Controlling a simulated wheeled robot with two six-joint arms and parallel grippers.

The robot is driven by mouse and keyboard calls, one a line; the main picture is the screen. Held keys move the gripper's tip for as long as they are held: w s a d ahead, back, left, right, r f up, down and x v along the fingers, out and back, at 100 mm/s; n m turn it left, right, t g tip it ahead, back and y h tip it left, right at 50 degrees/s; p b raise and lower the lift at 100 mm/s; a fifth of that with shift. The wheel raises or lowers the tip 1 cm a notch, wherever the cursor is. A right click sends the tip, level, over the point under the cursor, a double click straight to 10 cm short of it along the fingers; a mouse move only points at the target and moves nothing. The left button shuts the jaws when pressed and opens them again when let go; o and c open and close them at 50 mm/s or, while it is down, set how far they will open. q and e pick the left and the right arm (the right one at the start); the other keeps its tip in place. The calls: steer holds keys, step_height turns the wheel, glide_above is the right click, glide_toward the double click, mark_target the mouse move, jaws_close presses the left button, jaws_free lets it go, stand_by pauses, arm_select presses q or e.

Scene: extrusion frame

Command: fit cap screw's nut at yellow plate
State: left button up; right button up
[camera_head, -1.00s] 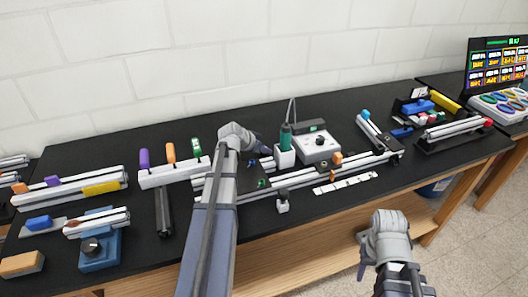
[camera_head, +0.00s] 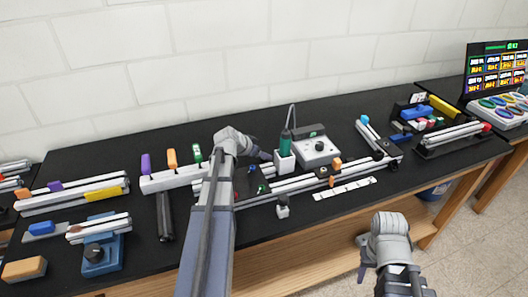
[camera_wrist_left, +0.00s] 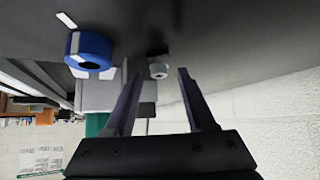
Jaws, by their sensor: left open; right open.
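A yellow plate (camera_head: 102,194) lies on the pale extrusions at the left of the bench in the head view. Another yellow piece (camera_head: 445,107) lies at the far right; I cannot tell which one the task means. My left gripper (camera_head: 264,156) is low over the bench middle, partly hidden by its wrist. In the left wrist view its fingers (camera_wrist_left: 157,72) are open. A small pale round piece (camera_wrist_left: 158,71), possibly the nut, shows between and beyond the fingertips, not gripped. The cap screw cannot be made out. My right gripper (camera_head: 364,258) is open and empty before the bench's front edge.
A green-handled tool (camera_head: 285,142) stands in a white holder beside a grey box with a knob (camera_head: 318,150). Long extrusions (camera_head: 300,184) lie near my left gripper. A blue ring (camera_wrist_left: 88,50) shows in the left wrist view. Black bench top is clear toward the back.

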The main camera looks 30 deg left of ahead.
arm_select(q)
steer(key=p+v, duration=0.5)
steer(key=v, duration=0.4)
steer(key=shift+s+r+p, duration=0.25)
steer(key=shift+p, duration=0.1)
steer(key=shift+o, duration=0.4)
